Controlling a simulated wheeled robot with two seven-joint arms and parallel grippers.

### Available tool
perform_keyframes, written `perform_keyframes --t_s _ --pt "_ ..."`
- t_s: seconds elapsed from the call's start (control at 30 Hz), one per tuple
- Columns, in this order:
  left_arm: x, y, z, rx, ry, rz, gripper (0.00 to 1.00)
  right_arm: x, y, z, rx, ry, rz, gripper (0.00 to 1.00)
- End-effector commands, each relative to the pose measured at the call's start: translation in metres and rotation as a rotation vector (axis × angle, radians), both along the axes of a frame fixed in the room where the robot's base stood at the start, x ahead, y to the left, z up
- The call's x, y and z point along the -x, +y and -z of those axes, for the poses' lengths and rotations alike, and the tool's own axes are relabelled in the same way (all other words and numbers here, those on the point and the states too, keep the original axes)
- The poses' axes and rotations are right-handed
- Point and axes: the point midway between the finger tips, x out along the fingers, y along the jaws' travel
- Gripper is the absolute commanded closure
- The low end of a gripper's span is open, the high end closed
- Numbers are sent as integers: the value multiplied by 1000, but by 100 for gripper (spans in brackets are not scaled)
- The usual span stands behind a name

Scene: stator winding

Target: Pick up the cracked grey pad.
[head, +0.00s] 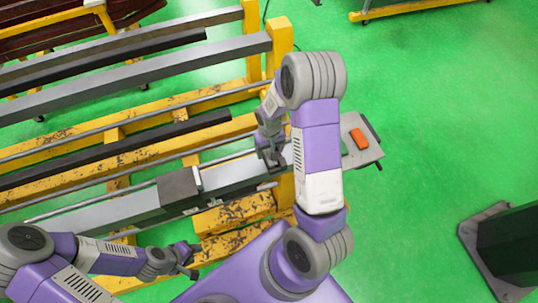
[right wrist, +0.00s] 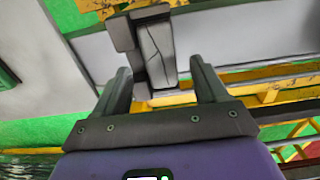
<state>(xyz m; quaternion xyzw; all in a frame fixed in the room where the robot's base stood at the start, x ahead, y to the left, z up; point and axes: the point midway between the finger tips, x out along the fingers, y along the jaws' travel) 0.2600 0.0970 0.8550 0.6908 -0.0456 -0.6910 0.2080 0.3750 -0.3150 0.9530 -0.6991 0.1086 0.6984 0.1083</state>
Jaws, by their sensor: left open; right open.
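The cracked grey pad (right wrist: 155,48) shows in the right wrist view as a pale upright block with dark crack lines, beside a darker grey block (right wrist: 124,36). My right gripper (right wrist: 160,67) is open, with one fingertip on each side of the pad's lower end; I cannot tell whether either touches it. In the head view my right gripper (head: 272,158) is over the right part of the grey rail (head: 232,173), and I cannot make out the pad there. My left gripper (head: 190,262) is open and empty at the lower left, in front of the yellow frame.
A dark grey block (head: 179,188) sits on the rail further left. An orange item (head: 361,138) lies on a grey end plate (head: 352,156) to the right. Yellow frames (head: 130,142) with long bars fill the left.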

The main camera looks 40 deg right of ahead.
Motion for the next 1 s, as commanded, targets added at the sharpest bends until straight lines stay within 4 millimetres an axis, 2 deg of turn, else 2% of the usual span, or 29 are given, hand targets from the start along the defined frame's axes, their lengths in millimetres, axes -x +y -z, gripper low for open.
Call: perform_keyframes --t_s 0.1,0.2,0.5,0.9,1.0 --pt "0 0 -1 0 -1 0 57 2 -1 20 0 4 0 28" --pt "-1 0 -1 0 -1 0 57 1 -1 30 0 2 -1 28" --pt "-1 0 -1 0 -1 0 57 1 -1 33 -1 -1 -1 29" --pt "-1 0 -1 0 -1 0 57 1 -1 33 -1 -1 -1 89" --pt "-1 0 -1 0 -1 0 57 1 -1 33 -1 0 -1 89"
